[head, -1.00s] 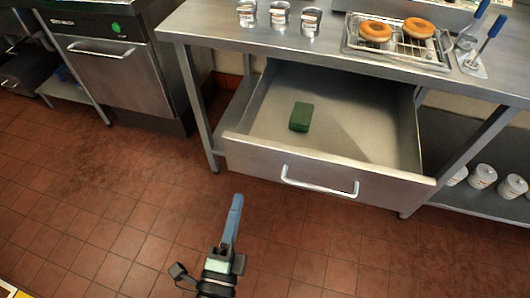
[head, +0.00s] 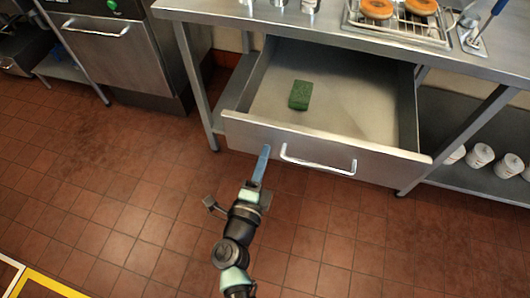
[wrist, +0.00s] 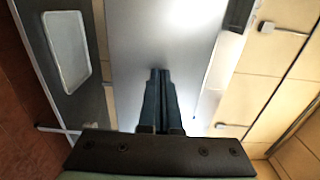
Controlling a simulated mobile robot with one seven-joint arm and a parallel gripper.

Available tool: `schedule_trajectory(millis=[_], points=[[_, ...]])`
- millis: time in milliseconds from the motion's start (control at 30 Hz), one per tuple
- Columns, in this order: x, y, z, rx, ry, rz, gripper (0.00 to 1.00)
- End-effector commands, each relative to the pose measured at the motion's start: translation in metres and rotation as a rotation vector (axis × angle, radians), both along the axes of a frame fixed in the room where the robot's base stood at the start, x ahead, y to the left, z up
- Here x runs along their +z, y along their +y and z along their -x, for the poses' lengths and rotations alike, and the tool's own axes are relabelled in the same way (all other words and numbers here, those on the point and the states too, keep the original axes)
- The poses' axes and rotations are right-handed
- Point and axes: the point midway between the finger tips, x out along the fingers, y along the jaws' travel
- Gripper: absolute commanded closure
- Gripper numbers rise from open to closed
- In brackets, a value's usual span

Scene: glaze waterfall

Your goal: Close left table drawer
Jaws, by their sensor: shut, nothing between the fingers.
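The table drawer (head: 345,116) is pulled out under the steel table, and its inside is in full view. Its front panel has a bar handle (head: 318,166). A green sponge block (head: 300,95) lies on the drawer floor. My gripper (head: 263,150) is shut and empty, with its blue fingers just left of the handle, in front of the drawer's front panel. I cannot tell whether the fingertips touch the panel. In the wrist view my shut fingers (wrist: 160,75) point at a grey metal surface.
The steel table top (head: 225,12) carries a wire rack (head: 395,30) with two donuts. A table leg (head: 195,90) stands left of the drawer. White containers (head: 480,155) sit on the lower shelf at right. The tiled floor in front is clear.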

Motion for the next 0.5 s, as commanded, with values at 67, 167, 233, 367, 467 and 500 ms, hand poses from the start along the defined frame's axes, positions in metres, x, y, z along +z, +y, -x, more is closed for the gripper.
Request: schedule_trajectory(millis=[67,167,233,367,467,500], points=[[0.0002,-0.0015,-0.0055,0.0,-0.001,0.0,1.0],[0.0001,-0.0025,-0.0081,0.0,0.0,0.0,1.0],[0.0001,-0.0027,-0.0087,0.0,0.0,0.0,1.0],[0.0003,-0.0027,-0.0085,0.0,0.0,0.0,1.0],[0.0003,-0.0027,-0.0085,0.0,0.0,0.0,1.0],[0.0003,-0.0027,-0.0088,0.0,-0.001,0.0,1.0]])
